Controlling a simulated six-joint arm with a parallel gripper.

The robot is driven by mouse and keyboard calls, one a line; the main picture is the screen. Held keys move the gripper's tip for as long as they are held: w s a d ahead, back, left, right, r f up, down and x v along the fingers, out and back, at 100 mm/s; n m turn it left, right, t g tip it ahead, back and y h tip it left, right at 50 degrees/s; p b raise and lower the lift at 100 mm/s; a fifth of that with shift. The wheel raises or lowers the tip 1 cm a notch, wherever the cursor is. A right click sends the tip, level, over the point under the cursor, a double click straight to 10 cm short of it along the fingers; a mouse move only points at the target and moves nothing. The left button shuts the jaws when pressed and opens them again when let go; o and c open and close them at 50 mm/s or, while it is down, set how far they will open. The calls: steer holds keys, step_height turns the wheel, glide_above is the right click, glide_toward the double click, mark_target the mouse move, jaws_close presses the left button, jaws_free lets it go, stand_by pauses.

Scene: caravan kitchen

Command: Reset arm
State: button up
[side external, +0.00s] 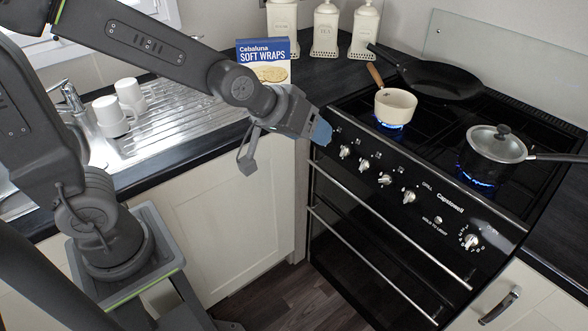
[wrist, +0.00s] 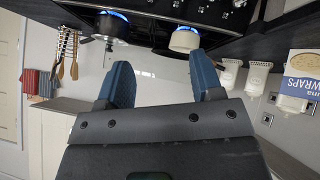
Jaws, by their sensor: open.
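My gripper (side external: 320,131) is in front of the cooker, near its left front edge and above the floor gap by the worktop. In the wrist view my gripper (wrist: 165,85) shows two blue fingertips well apart with nothing between them. My arm reaches in from the left, over the sink side. The cooker (side external: 375,225) stands to the right of the gripper, and the gripper appears close to its control panel; I cannot tell the exact gap.
A cream saucepan (side external: 396,106) and a lidded pan (side external: 497,146) sit over lit blue flames. A black frying pan (side external: 440,80) is behind. A wraps box (side external: 264,62), canisters (side external: 325,30) and white mugs (side external: 110,115) stand left. The space before the cooker is free.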

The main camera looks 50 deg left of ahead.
steer(key=s+a+r+m+g, duration=0.1)
steer(key=s+a+r, duration=0.1)
steer(key=s, duration=0.6)
steer(key=s+a+r+m+g+y, duration=0.1)
steer(key=s+a+r+m+g, duration=0.1)
steer(key=s, duration=0.6)
steer(key=shift+a+r+y, duration=0.15)
steer(key=shift+a+y, duration=0.15)
steer(key=shift+a, duration=0.6)
steer(key=shift+s, duration=0.1)
